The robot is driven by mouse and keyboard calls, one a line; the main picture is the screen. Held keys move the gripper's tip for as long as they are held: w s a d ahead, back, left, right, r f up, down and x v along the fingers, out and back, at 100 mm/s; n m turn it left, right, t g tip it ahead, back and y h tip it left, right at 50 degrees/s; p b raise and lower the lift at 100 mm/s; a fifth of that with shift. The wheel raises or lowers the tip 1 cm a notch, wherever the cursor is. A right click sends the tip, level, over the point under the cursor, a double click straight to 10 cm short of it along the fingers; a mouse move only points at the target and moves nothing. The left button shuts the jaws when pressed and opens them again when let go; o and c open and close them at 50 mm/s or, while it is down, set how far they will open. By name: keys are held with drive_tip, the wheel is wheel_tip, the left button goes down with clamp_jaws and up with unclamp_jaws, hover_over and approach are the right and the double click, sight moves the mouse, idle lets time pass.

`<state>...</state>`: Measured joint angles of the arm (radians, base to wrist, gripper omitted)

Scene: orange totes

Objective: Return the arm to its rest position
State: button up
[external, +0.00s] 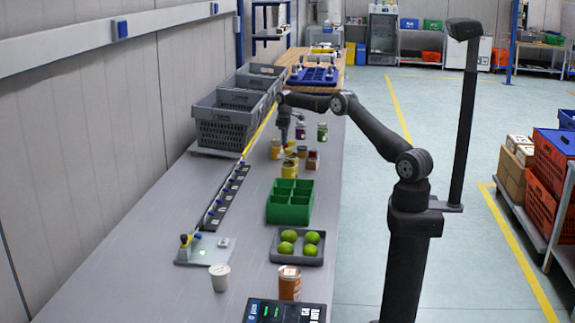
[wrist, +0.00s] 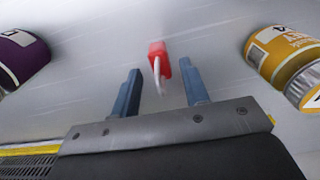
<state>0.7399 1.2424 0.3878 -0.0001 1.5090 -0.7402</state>
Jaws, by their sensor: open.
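My arm reaches out over the long grey table (external: 150,265) from its dark stand at the right. My gripper (external: 284,142) hangs down among the jars beside the grey crates in the external view. In the wrist view my gripper (wrist: 160,82) has its two blue-grey fingers apart. A small red item with a pale loop (wrist: 157,58) shows between and beyond the fingertips; I see no finger touching it. A purple-labelled jar (wrist: 22,55) is at the left and an orange-labelled jar (wrist: 285,58) at the right, both apart from the fingers.
Grey crates (external: 222,128) stand left of my gripper. Nearby are an orange-labelled jar (external: 276,149), a yellow jar (external: 289,170) and a green-labelled jar (external: 322,132). A green divided bin (external: 290,207) and a tray of limes (external: 281,256) stand nearer the camera. The floor at right has free room.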

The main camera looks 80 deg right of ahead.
wheel_tip(320, 180, up, 9)
drive_tip(key=shift+r, duration=0.1)
wheel_tip(320, 180, down, 12)
drive_tip(key=shift+r, duration=0.45)
wheel_tip(320, 180, up, 3)
drive_tip(key=shift+r, duration=0.15)
drive_tip(key=s+d+r, duration=0.4)
drive_tip(key=s+r, duration=0.7)
drive_tip(key=w+a+n, duration=0.1)
drive_tip(key=w+a, duration=0.3)
drive_tip(key=a, duration=0.1)
drive_tip(key=w+a+n, duration=0.1)
drive_tip(key=w+a, duration=0.3)
drive_tip(key=a, duration=0.1)
drive_tip(key=w+a+r+n, duration=0.1)
drive_tip(key=w+a, duration=0.3)
drive_tip(key=a, duration=0.1)
drive_tip(key=shift+w+a, duration=0.3)
drive_tip(key=shift+w, duration=0.1)
drive_tip(key=w+a+n, duration=0.1)
drive_tip(key=w+a, duration=0.3)
drive_tip(key=a, duration=0.5)
drive_tip(key=w+a+n, duration=0.2)
drive_tip(key=w+a, duration=0.2)
drive_tip(key=a, duration=0.5)
drive_tip(key=shift+w+a+n, duration=0.25)
drive_tip(key=shift+a+n, duration=0.05)
